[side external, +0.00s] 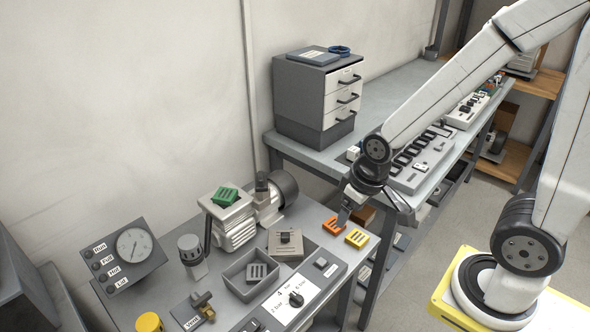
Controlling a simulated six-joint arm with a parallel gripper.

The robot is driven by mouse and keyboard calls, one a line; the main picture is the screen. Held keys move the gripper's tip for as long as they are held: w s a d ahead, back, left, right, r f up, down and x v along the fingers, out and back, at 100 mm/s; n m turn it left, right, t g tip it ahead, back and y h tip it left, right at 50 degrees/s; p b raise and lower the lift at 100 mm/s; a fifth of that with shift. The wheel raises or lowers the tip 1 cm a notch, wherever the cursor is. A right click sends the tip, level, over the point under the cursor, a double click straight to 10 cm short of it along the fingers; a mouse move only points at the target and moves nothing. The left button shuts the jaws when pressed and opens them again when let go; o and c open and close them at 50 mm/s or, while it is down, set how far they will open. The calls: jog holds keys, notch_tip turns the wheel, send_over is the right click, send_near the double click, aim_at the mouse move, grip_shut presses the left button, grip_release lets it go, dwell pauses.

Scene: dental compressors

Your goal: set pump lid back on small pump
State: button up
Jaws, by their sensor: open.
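My gripper (344,215) is open and points down at the right end of the near bench, just above and beside an orange slotted block (333,226). I cannot tell whether it touches the block. A light grey ribbed pump (233,224) stands on the bench to the left, with a green slotted block (225,197) on its top. A flat grey-brown square piece with a dark knob (285,243) lies right of the pump and may be the pump lid. I cannot tell for sure which piece is the lid.
A yellow slotted block (357,238) lies right of the orange one. A grey bin (249,290) holds a slotted grey piece. A gauge box (124,258) stands at left, a control panel (298,300) at the front. A drawer cabinet (318,95) stands on the back bench.

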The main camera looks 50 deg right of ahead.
jog(key=shift+f, duration=0.1)
jog(key=m+t+y, duration=0.7)
jog(key=m+y, duration=0.3)
jog(key=m, duration=1.7)
send_near(285, 241)
jog(key=shift+w+a, duration=0.2)
jog(key=shift+w, duration=0.95)
jog(key=shift+w+a, duration=0.1)
jog(key=shift+x, duration=1.25)
